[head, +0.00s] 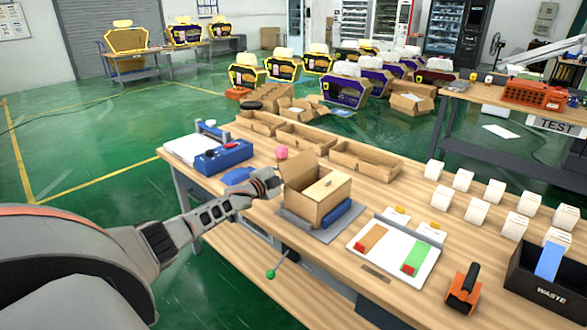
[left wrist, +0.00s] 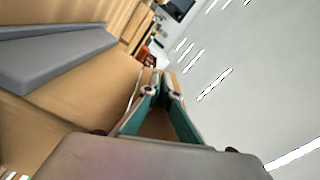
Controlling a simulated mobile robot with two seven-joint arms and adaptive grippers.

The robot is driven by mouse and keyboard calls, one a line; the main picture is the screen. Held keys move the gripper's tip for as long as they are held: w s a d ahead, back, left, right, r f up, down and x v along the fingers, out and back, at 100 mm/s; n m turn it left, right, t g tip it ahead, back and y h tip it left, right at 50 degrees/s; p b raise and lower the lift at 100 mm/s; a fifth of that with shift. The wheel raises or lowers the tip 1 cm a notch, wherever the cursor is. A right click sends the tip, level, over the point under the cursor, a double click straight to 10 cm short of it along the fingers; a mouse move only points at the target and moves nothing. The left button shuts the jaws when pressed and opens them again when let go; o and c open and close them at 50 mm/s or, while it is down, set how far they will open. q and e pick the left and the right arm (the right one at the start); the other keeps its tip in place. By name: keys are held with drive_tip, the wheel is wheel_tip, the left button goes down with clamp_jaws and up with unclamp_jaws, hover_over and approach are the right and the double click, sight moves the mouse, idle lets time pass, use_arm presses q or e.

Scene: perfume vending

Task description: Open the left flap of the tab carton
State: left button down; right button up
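The tab carton (head: 322,207) is a brown cardboard box on a grey mat (head: 295,222) near the table's front edge. Its left flap (head: 298,170) stands raised, roughly upright; a lighter panel (head: 325,187) covers the top to its right. My left gripper (head: 275,184) is beside the carton's left side, close to the raised flap; contact cannot be told. In the left wrist view, its two teal-padded fingers (left wrist: 158,88) converge toward their tips, with brown surface showing between them. Whether they grip anything is unclear. My right gripper is out of view.
A blue device (head: 222,157) stands left of the carton, and a blue roll (head: 337,214) lies along its front. Wooden trays (head: 366,160) are behind. A white board (head: 393,250), an orange tape dispenser (head: 463,290), several white boxes (head: 463,181) and a black waste bin (head: 545,285) are to the right.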

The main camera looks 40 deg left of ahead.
use_arm(q)
drive_tip(key=shift+r, duration=0.1)
drive_tip(key=c, duration=2.3)
unclamp_jaws()
drive_tip(key=shift+c, duration=0.2)
drive_tip(key=s, duration=1.2)
drive_tip(key=shift+a, duration=0.45)
